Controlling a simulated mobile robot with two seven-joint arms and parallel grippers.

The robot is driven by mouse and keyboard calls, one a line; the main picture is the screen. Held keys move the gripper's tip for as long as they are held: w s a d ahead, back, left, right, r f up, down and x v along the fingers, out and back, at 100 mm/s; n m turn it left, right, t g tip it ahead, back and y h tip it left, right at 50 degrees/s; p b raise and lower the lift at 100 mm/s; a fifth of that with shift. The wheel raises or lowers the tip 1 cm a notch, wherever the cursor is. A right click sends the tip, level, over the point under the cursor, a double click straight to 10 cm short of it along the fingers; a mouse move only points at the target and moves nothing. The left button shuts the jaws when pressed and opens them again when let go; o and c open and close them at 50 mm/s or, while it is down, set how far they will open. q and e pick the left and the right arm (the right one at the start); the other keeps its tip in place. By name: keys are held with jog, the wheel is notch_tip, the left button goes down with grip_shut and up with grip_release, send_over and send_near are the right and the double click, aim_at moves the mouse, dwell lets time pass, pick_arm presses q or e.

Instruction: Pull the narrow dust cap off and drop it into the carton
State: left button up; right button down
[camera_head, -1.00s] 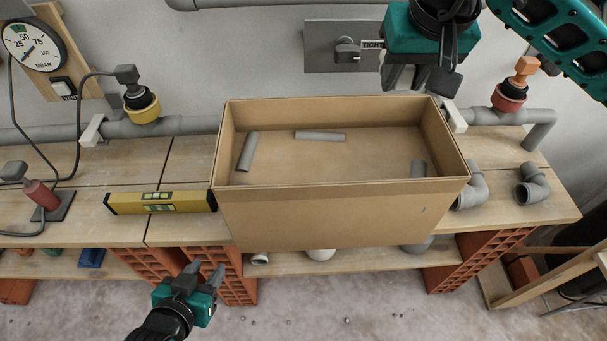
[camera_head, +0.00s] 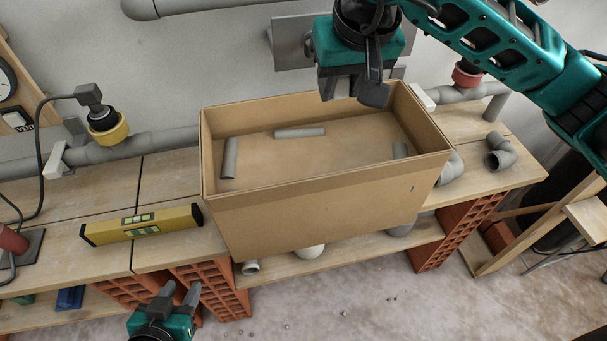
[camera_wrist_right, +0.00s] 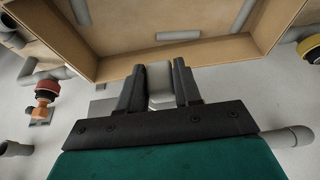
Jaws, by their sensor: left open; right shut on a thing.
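The open cardboard carton (camera_head: 320,220) stands on the bench in the middle of the head view; its rim also shows in the right wrist view (camera_wrist_right: 215,55). My right gripper (camera_head: 352,92) is over the carton's back right part. It is shut on a pale grey piece, seen between the fingers in the right wrist view (camera_wrist_right: 160,82); this looks like the narrow dust cap, mostly hidden by the fingers in the head view. My left gripper (camera_head: 180,292) is open and empty, low in front of the bench.
Several grey pipe pieces (camera_head: 300,132) lie inside the carton, with bare floor between them. A yellow level (camera_head: 142,223) lies left of it. Grey elbows (camera_head: 500,152) sit to the right. A wall pipe with a yellow-collared fitting (camera_head: 107,130) and a red-collared fitting (camera_head: 467,75) runs behind.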

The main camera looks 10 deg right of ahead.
aim_at(339, 99)
jog(key=shift+f+b, duration=0.8)
jog(key=shift+f, duration=1)
jog(key=c, duration=0.7)
grip_release()
jog(key=p+v, duration=0.1)
jog(key=v, duration=1.2)
jog(key=shift+w, duration=0.1)
